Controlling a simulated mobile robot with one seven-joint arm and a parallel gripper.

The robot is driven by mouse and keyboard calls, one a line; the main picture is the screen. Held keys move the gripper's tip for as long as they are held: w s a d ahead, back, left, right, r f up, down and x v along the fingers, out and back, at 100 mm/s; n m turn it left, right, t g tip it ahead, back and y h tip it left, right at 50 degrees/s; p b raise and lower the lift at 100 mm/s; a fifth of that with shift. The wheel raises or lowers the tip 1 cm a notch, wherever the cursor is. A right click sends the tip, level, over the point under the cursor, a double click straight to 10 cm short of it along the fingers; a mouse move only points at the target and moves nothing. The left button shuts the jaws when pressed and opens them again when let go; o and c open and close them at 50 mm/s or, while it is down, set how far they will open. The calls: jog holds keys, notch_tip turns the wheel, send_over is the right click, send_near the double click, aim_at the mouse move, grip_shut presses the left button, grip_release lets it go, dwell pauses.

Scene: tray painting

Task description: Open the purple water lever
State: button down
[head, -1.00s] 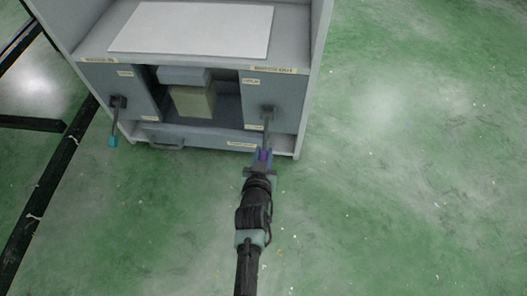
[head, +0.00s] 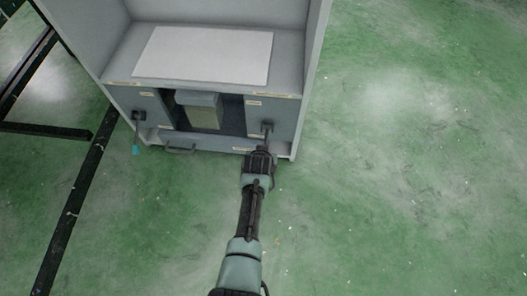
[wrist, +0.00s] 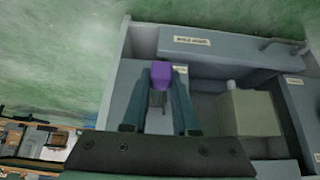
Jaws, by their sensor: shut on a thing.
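The purple water lever's purple end (wrist: 161,74) sits between the two fingers of my gripper (wrist: 162,80) in the wrist view, and the gripper is shut on it. In the head view the lever's dark mount (head: 267,128) is on the right front panel of the grey cabinet (head: 286,117). There my gripper (head: 262,149) is right below the mount, and the purple end is hidden behind it.
A second lever with a teal end (head: 136,149) hangs on the cabinet's left panel. A drawer handle (head: 181,150) is low on the front. A pale box (head: 203,117) stands in the middle opening. A white sheet (head: 207,55) lies on top. Green floor is clear to the right.

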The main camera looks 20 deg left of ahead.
jog(key=r+g, duration=0.1)
jog(key=w+r+g, duration=0.1)
jog(key=shift+a+r+g+h, duration=0.1)
jog(key=shift+r+g+h, duration=0.15)
jog(key=shift+g+h, duration=0.05)
jog(key=shift+w+a+r+g+h+b, duration=0.1)
jog(key=shift+w+r+g+h+b, duration=0.1)
jog(key=shift+r+g+b, duration=0.35)
jog(key=shift+w+a+r+g+h+b, duration=0.1)
jog(key=shift+w+r+g+h+b, duration=0.1)
jog(key=shift+r+g+b, duration=0.4)
jog(key=c, duration=0.7)
grip_release()
jog(key=r+p, duration=0.3)
jog(key=r, duration=0.1)
jog(key=s+r+p, duration=0.1)
jog(key=r+p, duration=0.2)
jog(key=r, duration=0.1)
jog(key=r+p, duration=0.3)
jog(key=r, duration=0.1)
jog(key=shift+s+d+r, duration=0.2)
jog(key=shift+d+r, duration=0.05)
jog(key=shift+r, duration=0.15)
